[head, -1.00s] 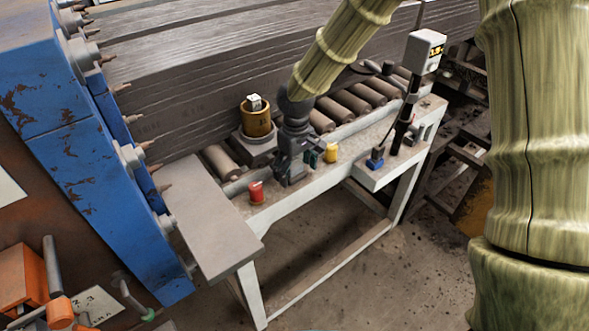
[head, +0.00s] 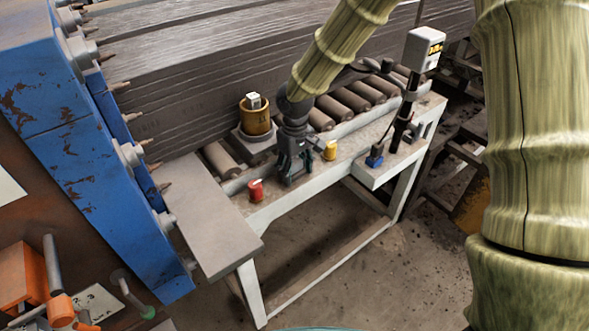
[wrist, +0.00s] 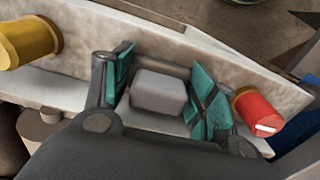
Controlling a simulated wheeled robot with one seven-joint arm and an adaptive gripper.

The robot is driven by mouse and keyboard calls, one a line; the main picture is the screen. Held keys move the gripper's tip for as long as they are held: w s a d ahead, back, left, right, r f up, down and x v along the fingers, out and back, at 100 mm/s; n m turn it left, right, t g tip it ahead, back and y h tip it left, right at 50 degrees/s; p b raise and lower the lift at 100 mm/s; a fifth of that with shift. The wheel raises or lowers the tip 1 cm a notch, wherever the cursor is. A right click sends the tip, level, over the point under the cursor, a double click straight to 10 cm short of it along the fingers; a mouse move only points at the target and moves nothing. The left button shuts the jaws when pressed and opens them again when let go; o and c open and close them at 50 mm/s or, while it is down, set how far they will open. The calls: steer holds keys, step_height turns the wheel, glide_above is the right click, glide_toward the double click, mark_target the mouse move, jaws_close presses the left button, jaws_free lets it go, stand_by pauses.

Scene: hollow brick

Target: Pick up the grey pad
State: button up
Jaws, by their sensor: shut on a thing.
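The grey pad (wrist: 159,92) is a small rounded light-grey block on the pale bench ledge in the wrist view. It sits between the teal-lined fingers of my gripper (wrist: 164,95), which is shut on it. In the head view my gripper (head: 296,172) points down at the front ledge of the bench, between a red piece and a yellow piece. The pad is hidden there by the fingers. I cannot tell whether the pad is clear of the ledge.
A red cylinder (head: 256,190) and a yellow one (head: 330,149) stand close on either side. Behind are a brown-yellow cup (head: 256,117) holding a white cube, and rollers (head: 352,105). A post with a grey box (head: 425,48) rises at right. Blue machinery (head: 85,160) stands at left.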

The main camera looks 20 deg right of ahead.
mark_target(298, 173)
steer(key=shift+w+r+b, duration=0.1)
steer(key=shift+r+b, duration=0.2)
steer(key=shift+r, duration=0.15)
steer(key=shift+s+d+r+b, duration=0.15)
steer(key=shift+s+r+b, duration=0.1)
steer(key=shift+r+b, duration=0.25)
steer(key=shift+s+d+r+b, duration=0.2)
steer(key=shift+r+b, duration=0.1)
steer(key=shift+r, duration=0.4)
steer(key=s+d+r+b, duration=0.1)
steer(key=s+d+b, duration=0.2)
steer(key=s+d, duration=0.6)
steer(key=s, duration=0.2)
steer(key=shift+s+d+r+b, duration=0.15)
steer(key=shift+s+r+b, duration=0.2)
steer(key=shift+s, duration=0.05)
